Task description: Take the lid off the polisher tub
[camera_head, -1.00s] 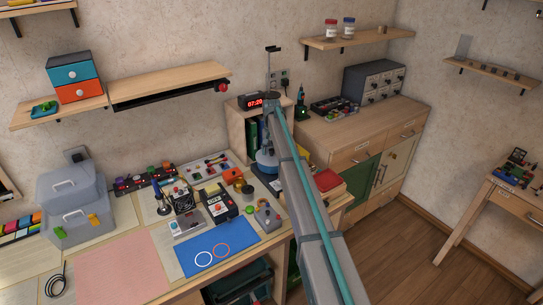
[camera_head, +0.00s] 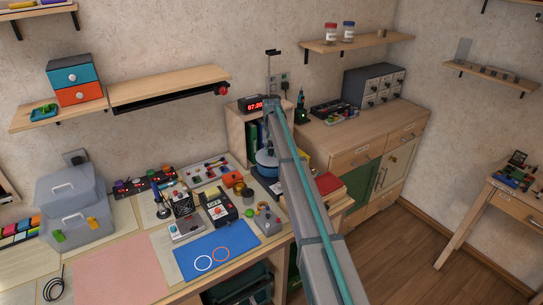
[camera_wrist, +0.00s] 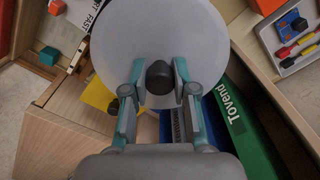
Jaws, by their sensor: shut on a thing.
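In the wrist view, my gripper (camera_wrist: 160,82) is shut on the black knob (camera_wrist: 159,73) at the middle of a round grey lid (camera_wrist: 160,35). The fingers stand on either side of the knob. The lid hides whatever is directly beneath it in this view. In the head view, the blue polisher tub (camera_head: 266,159) is at the back of the bench, beside the small wooden shelf unit, partly behind my arm. I cannot tell from these frames whether the lid still touches the tub.
Green and blue binders (camera_wrist: 245,115) stand close to the lid in the wrist view. A red digital clock (camera_head: 250,104) sits above on the shelf unit. A red book (camera_head: 328,183) lies right of my arm. Small devices and a blue mat (camera_head: 205,265) occupy the bench in front.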

